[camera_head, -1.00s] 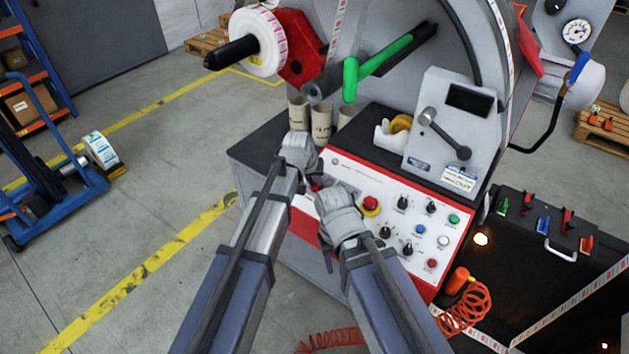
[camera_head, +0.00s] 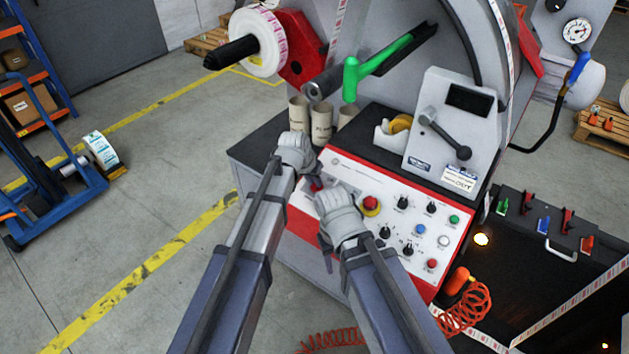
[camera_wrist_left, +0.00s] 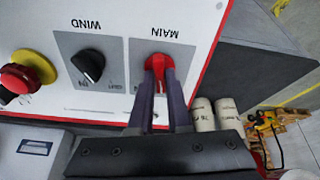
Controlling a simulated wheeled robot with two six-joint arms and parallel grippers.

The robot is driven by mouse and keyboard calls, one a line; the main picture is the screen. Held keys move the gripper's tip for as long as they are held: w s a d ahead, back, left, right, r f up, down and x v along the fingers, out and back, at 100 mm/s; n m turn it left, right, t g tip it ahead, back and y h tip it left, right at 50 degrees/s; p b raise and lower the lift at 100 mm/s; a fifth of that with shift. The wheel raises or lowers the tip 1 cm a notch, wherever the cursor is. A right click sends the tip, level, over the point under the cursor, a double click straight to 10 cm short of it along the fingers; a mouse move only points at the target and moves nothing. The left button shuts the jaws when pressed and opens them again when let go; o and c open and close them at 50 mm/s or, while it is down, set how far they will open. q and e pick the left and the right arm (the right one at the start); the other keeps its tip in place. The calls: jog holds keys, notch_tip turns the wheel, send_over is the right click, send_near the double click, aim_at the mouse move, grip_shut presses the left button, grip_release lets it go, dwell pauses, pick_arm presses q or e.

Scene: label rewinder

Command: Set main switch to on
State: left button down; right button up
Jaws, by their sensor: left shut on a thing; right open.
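The main switch (camera_wrist_left: 158,66) is a red rotary knob on a grey plate marked MAIN, upside down in the left wrist view. My left gripper (camera_wrist_left: 161,76) is shut on this red knob, with one dark finger on each side of it. In the head view my left gripper (camera_head: 313,184) is at the left end of the control panel (camera_head: 375,168), and its wrist hides most of the switch. My right gripper (camera_head: 325,238) is open in front of the panel, just right of the left one; its fingers are mostly hidden.
The black WIND switch (camera_wrist_left: 88,66) and a red emergency stop on yellow (camera_wrist_left: 20,76) sit beside the main switch. Several knobs and buttons fill the panel's right part. Cardboard cores (camera_head: 321,122) stand behind it. An orange coiled hose (camera_head: 466,305) hangs at right.

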pick_arm(q)
jog(key=m, duration=0.4)
jog(key=shift+m+g+h, duration=0.3)
jog(key=shift+w+a+m+h, duration=0.1)
jog(key=shift+m+h, duration=0.2)
jog(key=shift+m, duration=1.9)
jog(key=c, duration=0.9)
grip_release()
jog(key=shift+o, duration=0.2)
jog(key=p+v, duration=0.7)
jog(key=shift+r, duration=0.4)
